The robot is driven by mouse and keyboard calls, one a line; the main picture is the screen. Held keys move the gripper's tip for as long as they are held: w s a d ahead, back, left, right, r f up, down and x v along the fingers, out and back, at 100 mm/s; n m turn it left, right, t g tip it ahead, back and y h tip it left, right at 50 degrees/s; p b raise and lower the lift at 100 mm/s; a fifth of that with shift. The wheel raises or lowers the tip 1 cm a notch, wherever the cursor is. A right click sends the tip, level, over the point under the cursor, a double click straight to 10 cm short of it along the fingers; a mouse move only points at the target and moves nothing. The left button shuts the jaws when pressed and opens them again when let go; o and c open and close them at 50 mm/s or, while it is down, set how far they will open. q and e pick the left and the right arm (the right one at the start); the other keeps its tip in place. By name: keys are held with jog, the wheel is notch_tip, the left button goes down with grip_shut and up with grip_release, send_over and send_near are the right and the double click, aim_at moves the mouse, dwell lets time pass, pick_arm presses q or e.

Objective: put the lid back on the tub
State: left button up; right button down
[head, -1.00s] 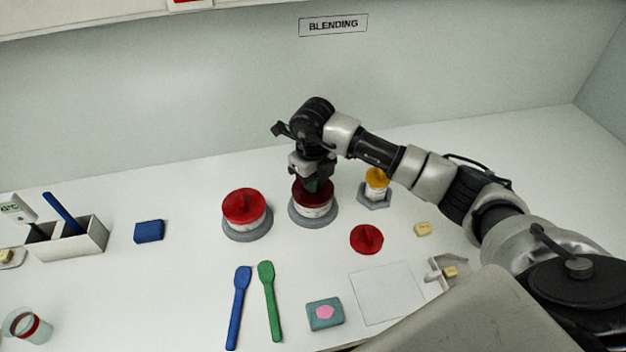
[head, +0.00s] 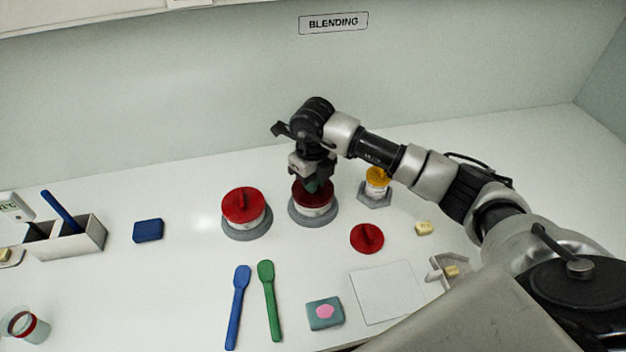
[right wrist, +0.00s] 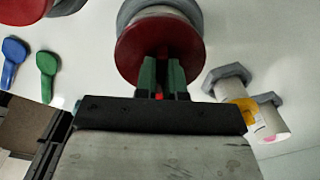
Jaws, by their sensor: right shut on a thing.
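A white tub (head: 315,210) with a red lid (head: 312,196) on it stands on a round grey base in the middle of the counter. My right gripper (head: 313,186) is over this lid and shut on its handle. The right wrist view shows the fingers (right wrist: 160,80) on the red lid (right wrist: 158,42); they hide most of the handle. Another tub (head: 246,224) with its own red lid (head: 243,204) stands to the left on a grey base. A loose red lid (head: 367,238) lies flat on the counter to the right. My left gripper is not in view.
A yellow-topped jar (head: 377,183) stands close to the right of the gripped lid. A grey-white bin (head: 88,240) stands at the left.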

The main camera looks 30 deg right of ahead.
jog(key=shift+f, duration=0.2)
dwell(0.4)
jog(key=c, duration=0.7)
grip_release()
jog(key=shift+o, duration=0.2)
jog(key=shift+r, duration=0.15)
jog(key=shift+r+p, duration=1.2)
jog(key=shift+r, duration=0.95)
grip_shut()
